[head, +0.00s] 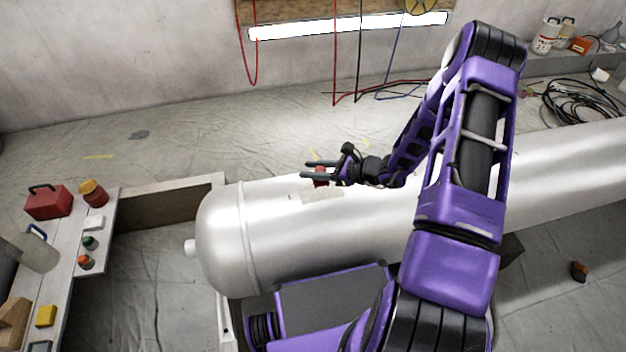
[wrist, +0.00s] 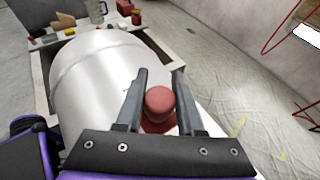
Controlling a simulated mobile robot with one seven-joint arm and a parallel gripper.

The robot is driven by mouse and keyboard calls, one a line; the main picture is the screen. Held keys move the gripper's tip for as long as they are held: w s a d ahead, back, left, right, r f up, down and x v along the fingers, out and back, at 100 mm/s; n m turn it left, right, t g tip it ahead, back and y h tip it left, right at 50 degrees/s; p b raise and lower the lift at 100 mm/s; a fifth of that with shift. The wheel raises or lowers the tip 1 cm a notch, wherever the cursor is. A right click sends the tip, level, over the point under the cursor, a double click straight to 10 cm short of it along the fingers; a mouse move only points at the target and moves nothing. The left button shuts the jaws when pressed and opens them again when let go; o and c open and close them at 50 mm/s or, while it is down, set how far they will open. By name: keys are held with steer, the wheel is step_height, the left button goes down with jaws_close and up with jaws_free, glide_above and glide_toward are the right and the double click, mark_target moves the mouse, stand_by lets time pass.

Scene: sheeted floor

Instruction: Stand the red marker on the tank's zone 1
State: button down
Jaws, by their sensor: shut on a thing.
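The red marker (head: 320,176) is a small red piece with a rounded knob top and a wider base. It is between the fingers of my gripper (head: 311,170), which is shut on it. In the wrist view the marker (wrist: 160,101) looks upright between the dark fingers (wrist: 159,78). The silver tank (head: 265,225) lies on its side under the gripper; it also fills the left of the wrist view (wrist: 95,75). A pale patch (head: 322,194) shows on the tank just below the marker; no zone number is readable. I cannot tell whether the marker's base touches the tank.
A bench (head: 100,235) at the left holds a red toolbox (head: 48,202), a red jar with a yellow lid (head: 93,193) and several small colored pieces. Cables (head: 585,100) lie at the back right. Sheeted floor behind the tank is mostly clear.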

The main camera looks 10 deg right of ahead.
steer(key=shift+f+b, duration=0.35)
steer(key=shift+f, duration=1.6)
steer(key=c, duration=0.5)
jaws_free()
steer(key=shift+r, duration=0.15)
steer(key=shift+s+d+r, duration=0.15)
steer(key=shift+d, duration=0.1)
steer(key=p+v, duration=0.1)
steer(key=v, duration=0.9)
steer(key=shift+s+d, duration=0.2)
steer(key=shift+d, duration=0.1)
steer(key=shift+s+d+r, duration=0.15)
steer(key=shift+s+d, duration=0.1)
